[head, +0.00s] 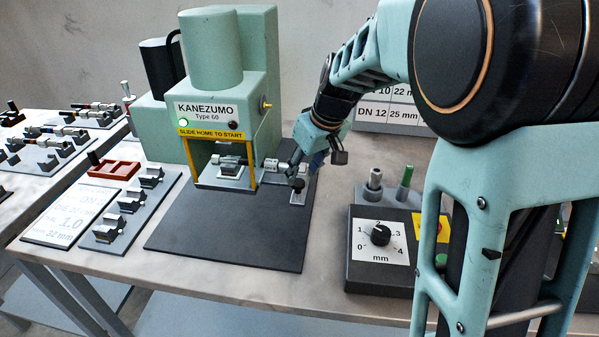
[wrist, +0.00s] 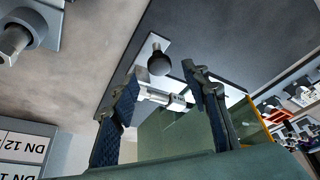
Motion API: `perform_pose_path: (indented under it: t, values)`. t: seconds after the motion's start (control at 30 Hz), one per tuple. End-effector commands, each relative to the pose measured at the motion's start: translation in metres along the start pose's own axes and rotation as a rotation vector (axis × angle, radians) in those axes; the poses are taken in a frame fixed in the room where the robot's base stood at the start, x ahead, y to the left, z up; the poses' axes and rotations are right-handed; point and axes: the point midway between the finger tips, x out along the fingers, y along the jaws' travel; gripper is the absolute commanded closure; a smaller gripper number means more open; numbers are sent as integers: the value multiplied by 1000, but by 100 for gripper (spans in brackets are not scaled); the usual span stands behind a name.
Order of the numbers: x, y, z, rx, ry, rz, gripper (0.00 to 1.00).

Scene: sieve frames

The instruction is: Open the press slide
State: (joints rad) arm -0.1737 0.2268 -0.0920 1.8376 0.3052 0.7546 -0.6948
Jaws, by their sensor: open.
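The green press (head: 209,97) marked KANEZUMO stands at the back of the table, with a lit green lamp above its yellow "SLIDE HOME TO START" strip. A black round knob (head: 298,185) stands on a light slide plate (head: 298,199) at the press's right side; the knob also shows in the wrist view (wrist: 159,64). A silver cylindrical part (wrist: 163,97) lies behind the knob. My gripper (head: 314,163) is above and behind the knob, fingers apart. In the wrist view my gripper (wrist: 167,72) is open, with the knob apparently just beyond the fingertips; contact cannot be told.
A dark mat (head: 225,237) lies under the press front, mostly bare. A dial box (head: 380,250) stands to the right, with upright plugs (head: 374,182) behind it. Grey holders (head: 131,204) and a red tray (head: 114,169) are to the left. Yellow posts (head: 253,166) flank the press opening.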

Motion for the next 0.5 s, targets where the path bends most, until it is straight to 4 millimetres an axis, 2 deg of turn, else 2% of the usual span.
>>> perform_pose_path:
  t: [0.03,0.2,0.5]
  values:
    - [10,0,1,0,-3,-1,57]
    - [33,0,0,1,-1,0,57]
    - [43,0,0,0,1,1,57]
